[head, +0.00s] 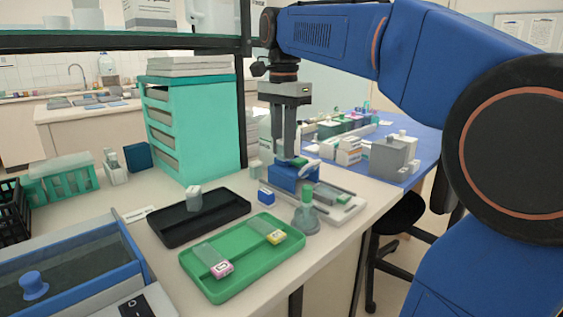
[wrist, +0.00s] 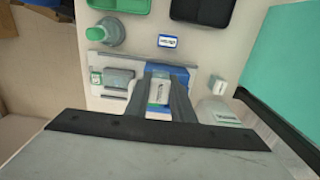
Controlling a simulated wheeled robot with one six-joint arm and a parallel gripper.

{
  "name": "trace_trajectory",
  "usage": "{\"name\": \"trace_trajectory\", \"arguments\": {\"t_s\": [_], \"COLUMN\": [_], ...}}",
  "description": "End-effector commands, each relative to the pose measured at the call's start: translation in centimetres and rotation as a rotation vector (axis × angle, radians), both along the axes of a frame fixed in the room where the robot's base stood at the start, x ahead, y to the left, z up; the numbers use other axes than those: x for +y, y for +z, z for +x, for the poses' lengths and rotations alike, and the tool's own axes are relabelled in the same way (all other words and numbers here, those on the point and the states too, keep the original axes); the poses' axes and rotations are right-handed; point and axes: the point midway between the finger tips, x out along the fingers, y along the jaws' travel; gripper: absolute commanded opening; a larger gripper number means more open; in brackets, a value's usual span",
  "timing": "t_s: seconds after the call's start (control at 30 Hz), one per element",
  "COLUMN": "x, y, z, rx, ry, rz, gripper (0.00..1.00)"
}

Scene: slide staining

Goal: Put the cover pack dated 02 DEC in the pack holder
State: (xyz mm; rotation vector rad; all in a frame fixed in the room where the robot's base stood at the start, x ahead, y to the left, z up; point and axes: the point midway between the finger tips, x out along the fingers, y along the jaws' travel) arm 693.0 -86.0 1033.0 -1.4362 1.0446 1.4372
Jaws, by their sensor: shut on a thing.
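My gripper (head: 291,157) points down over the blue holder (head: 294,180) at the back right of the bench. In the wrist view its two fingers (wrist: 159,98) are shut on a small pale pack (wrist: 158,92) with a light label. The pack is at the blue holder (wrist: 181,74); whether it rests fully inside is hard to tell. Its date is too small to read. Another small pack, blue and white (head: 266,196), lies on the bench left of the holder; it also shows in the wrist view (wrist: 167,41), its print unreadable.
A grey cone-shaped stand with a green top (head: 306,218) is close to the holder. A teal drawer cabinet (head: 215,130) stands behind left. The shelf post (head: 245,80) is near my arm.

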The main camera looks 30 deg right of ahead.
Motion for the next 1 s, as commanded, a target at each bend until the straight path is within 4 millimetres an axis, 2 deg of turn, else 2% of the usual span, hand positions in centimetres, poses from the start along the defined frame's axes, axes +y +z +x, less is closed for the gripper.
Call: {"name": "trace_trajectory", "arguments": {"t_s": [0.1, 0.33, 0.57, 1.0], "x": [-1.5, -3.2, -3.5, -3.4], "y": [1.3, 2.7, 2.5, 0.1], "z": [2.5, 4.9, 5.2, 5.1], "rx": [0.0, -0.001, 0.0, 0.0], "ry": [-0.003, -0.001, 0.001, 0.0], "rz": [0.0, 0.0, 0.0, 0.0], "gripper": [0.0, 0.0, 0.0, 0.0]}}
